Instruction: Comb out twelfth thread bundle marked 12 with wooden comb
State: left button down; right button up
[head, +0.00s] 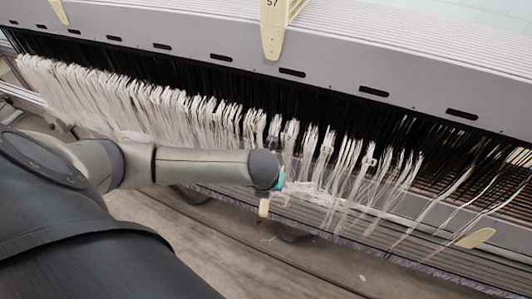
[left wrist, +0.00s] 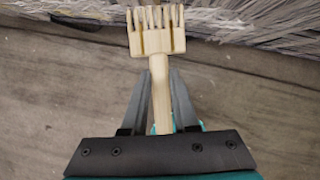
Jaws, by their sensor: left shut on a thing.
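My left gripper (left wrist: 161,78) is shut on the handle of a pale wooden comb (left wrist: 157,42), whose teeth point to the top of the left wrist view, close to the edge of the grey-white threads (left wrist: 230,20). In the head view my left gripper (head: 279,181) is at the end of the arm, in front of the hanging threads, and a bit of the wooden comb (head: 264,207) shows below it. White thread bundles (head: 340,160) hang in a long row, some with small tags. I cannot read a 12 on any of them. My right gripper is not in view.
A long grey slotted beam (head: 330,75) runs above the threads, with a cream piece marked 57 (head: 273,35) on it. Black threads hang behind the white ones. A pale flat piece (head: 475,238) lies at the right on the slatted surface. Wooden floor (head: 225,250) is clear below.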

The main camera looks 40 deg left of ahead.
pick_arm(q)
jog(key=shift+w+a+r+m+h, duration=0.1)
jog(key=shift+a+r+m+h, duration=0.05)
jog(key=shift+m, duration=0.35)
jog(key=shift+a+r+m+h, duration=0.1)
jog(key=shift+a+m+h, duration=0.05)
jog(key=shift+m, duration=0.35)
jog(key=shift+w+m, duration=0.2)
jog(key=shift+m, duration=0.1)
jog(key=w+b, duration=0.1)
jog(key=w, duration=0.1)
jog(key=w+a+b, duration=0.1)
jog(key=w+b, duration=0.3)
jog(key=shift+a+f, duration=0.15)
jog(key=shift+a, duration=0.1)
jog(key=shift+w+a+b, duration=0.15)
jog(key=shift+w+b, duration=0.3)
jog(key=shift+w, duration=0.05)
jog(key=shift+r, duration=0.2)
jog(key=shift+w+a, duration=0.1)
jog(key=shift+w, duration=0.45)
